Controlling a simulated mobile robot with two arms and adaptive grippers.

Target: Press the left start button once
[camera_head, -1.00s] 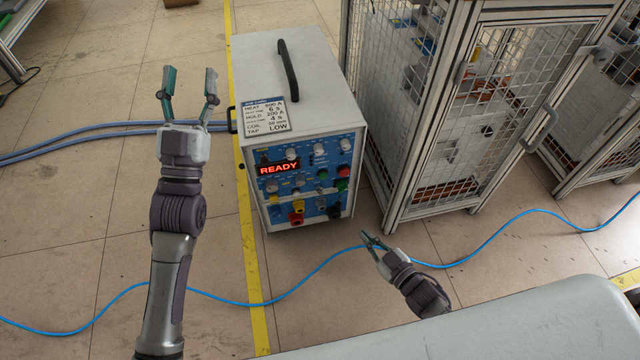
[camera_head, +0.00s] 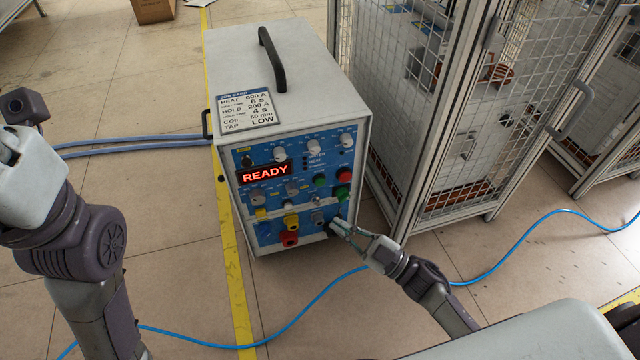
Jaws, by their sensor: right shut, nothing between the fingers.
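The heater cabinet (camera_head: 285,75) stands on the floor with a blue front panel and a red READY display (camera_head: 264,173). Two green buttons show on the panel's right side: the left one (camera_head: 320,180) and a right one (camera_head: 342,193). A red button (camera_head: 343,175) sits above the right one. My right gripper (camera_head: 336,226) is shut and empty at the panel's lower right corner, below the green buttons. It overlaps the dark connector there; I cannot tell whether they touch. My left arm is at the left edge, and its gripper fingers do not show.
Yellow and red connectors (camera_head: 289,239) stick out low on the panel. A job card (camera_head: 247,108) and black handle (camera_head: 272,58) are on top. A mesh cage (camera_head: 410,130) stands close on the right. A blue cable (camera_head: 300,312) crosses the floor.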

